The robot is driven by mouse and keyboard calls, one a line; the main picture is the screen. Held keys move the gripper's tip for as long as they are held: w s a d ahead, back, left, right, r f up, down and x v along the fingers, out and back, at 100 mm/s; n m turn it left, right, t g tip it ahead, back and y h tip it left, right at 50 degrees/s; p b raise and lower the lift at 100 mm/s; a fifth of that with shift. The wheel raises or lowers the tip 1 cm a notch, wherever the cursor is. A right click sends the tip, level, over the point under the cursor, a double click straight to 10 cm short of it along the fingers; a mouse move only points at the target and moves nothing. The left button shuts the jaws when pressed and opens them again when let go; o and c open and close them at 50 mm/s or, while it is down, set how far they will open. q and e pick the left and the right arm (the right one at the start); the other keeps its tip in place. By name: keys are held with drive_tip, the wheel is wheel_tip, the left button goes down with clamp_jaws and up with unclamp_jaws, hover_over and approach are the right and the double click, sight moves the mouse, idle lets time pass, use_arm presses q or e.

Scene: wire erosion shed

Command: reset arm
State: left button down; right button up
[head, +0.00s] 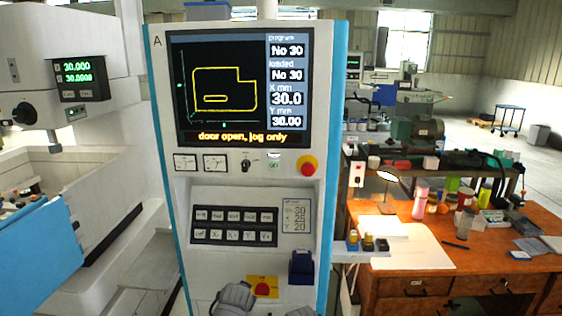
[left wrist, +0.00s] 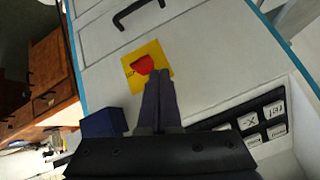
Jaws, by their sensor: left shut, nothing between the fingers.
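My left gripper (left wrist: 159,76) is shut and empty in the left wrist view. Its two dark fingers lie together, with their tips just in front of or at the lower edge of a red knob (left wrist: 144,66) on a yellow plate (left wrist: 155,51). I cannot tell whether they touch it. In the head view the yellow plate (head: 272,281) sits low on the control cabinet (head: 258,175), with dark grey parts of my arm in front at the bottom edge. My right gripper is not in view.
A dark blue box (head: 301,267) sticks out beside the yellow plate. Above are a button keypad (head: 235,224), a red emergency button (head: 307,166) and a screen (head: 222,90) reading "door open, jog only". A wooden desk (head: 480,270) with a lamp and bottles stands right.

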use_arm(q)
drive_tip(key=s+d+f+g, duration=0.3)
drive_tip(key=s+g, duration=0.1)
drive_tip(key=s, duration=0.7)
drive_tip(key=s+d+f+g, duration=0.3)
drive_tip(key=s+g, duration=0.2)
drive_tip(key=s, duration=0.6)
drive_tip(key=shift+y, duration=0.3)
